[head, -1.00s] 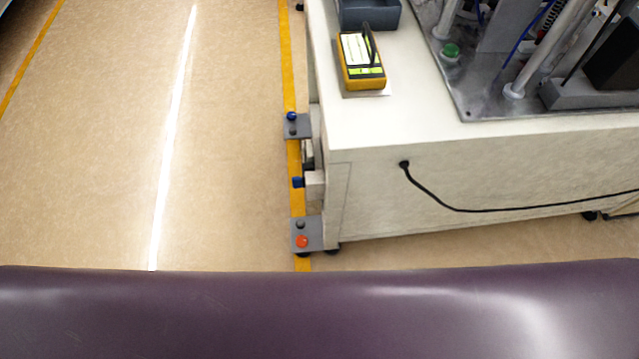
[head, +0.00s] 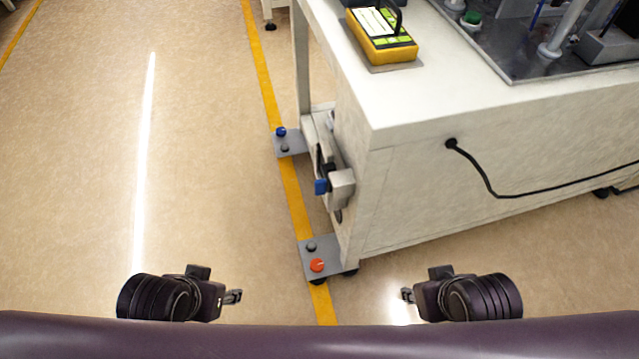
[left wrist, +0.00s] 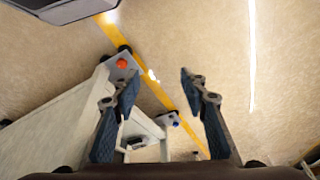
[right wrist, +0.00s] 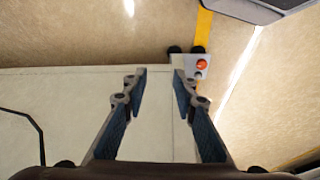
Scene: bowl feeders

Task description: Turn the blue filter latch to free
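The blue latch (head: 321,187) sits on a pale grey filter unit (head: 342,188) at the left end of the white bench, low down, in the head view. My left gripper (head: 238,296) is in front of the bench end, left of the yellow line, apart from the latch. In the left wrist view its fingers (left wrist: 160,95) are spread with nothing between them. My right gripper (head: 404,295) is in front of the bench's near side. In the right wrist view its fingers (right wrist: 160,80) are apart and empty. The latch cannot be made out in either wrist view.
The white bench (head: 430,100) fills the right side, with a yellow meter (head: 385,45) and a metal plate with machinery on top. Grey brackets with a red knob (head: 317,265) and a blue knob (head: 281,132) stick out near the floor. The floor to the left is clear.

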